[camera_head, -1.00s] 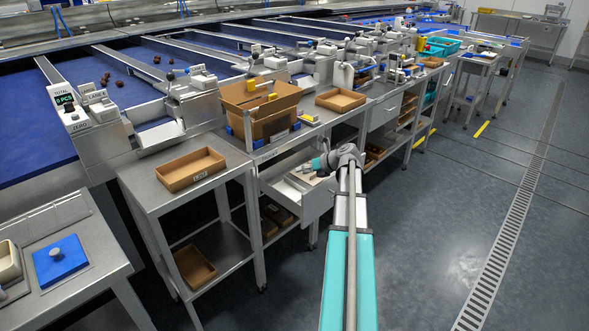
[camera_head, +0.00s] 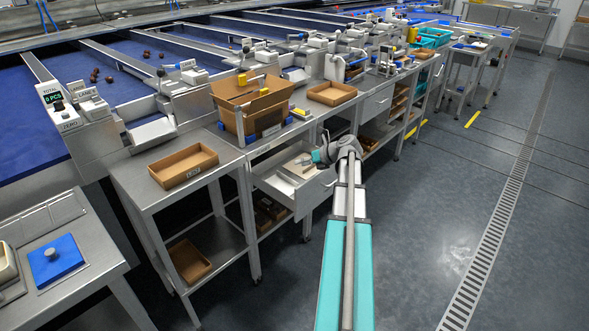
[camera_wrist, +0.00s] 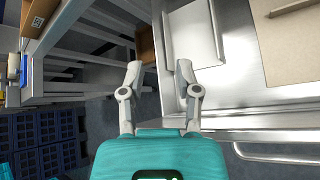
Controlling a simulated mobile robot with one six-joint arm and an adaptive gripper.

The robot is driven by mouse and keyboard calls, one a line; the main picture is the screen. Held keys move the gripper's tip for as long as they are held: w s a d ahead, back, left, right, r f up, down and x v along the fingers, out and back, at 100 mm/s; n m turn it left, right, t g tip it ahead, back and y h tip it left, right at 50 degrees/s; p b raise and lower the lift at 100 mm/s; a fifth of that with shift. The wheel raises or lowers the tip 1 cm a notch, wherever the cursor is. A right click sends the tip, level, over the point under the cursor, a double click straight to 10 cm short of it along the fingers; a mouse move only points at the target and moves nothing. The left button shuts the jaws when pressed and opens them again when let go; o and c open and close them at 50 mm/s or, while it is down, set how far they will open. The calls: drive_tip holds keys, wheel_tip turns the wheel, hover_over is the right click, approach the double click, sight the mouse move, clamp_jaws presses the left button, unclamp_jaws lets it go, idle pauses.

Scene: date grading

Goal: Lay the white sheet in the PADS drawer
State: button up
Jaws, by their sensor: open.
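A drawer (camera_head: 310,198) stands pulled out under the bench; no label is readable on it. The white sheet (camera_wrist: 193,36) lies flat inside the drawer, within a grey raised edge; in the head view it is a pale patch too small to make out well. A beige flat piece (camera_wrist: 292,48) lies to its right in the drawer. My gripper (camera_wrist: 159,78) is open, with nothing between its fingers. Its right finger overlaps the sheet's near left edge in the wrist view; whether it touches cannot be told. In the head view my gripper (camera_head: 316,157) is over the drawer, its fingers hardly visible.
A brown tray (camera_head: 183,167) sits on the small table left of the drawer. A large cardboard box (camera_head: 252,104) and another tray (camera_head: 332,94) stand on the bench above. A drawer handle (camera_wrist: 270,154) shows at lower right in the wrist view. The floor at right is clear.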

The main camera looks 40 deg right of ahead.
drive_tip(key=shift+a, duration=0.15)
drive_tip(key=w+a+f+n+g, duration=0.1)
drive_tip(key=a+f+n+g, duration=0.2)
drive_tip(key=a+n, duration=0.9)
drive_tip(key=w+a+f+n+g, duration=0.1)
drive_tip(key=a+f+n+g, duration=0.45)
drive_tip(key=a, duration=1.05)
drive_tip(key=s+a+n+g+h, duration=0.1)
drive_tip(key=s+a+n, duration=0.3)
drive_tip(key=a+n, duration=0.5)
drive_tip(key=s+a+n+g+h, duration=0.1)
drive_tip(key=s+a+n+h, duration=0.2)
drive_tip(key=a+n, duration=0.7)
drive_tip(key=s+n, duration=0.2)
drive_tip(key=n, duration=0.1)
drive_tip(key=shift+s+a+h, duration=0.2)
drive_tip(key=shift+s+h, duration=0.1)
drive_tip(key=shift+h, duration=0.1)
drive_tip(key=shift+f, duration=0.1)
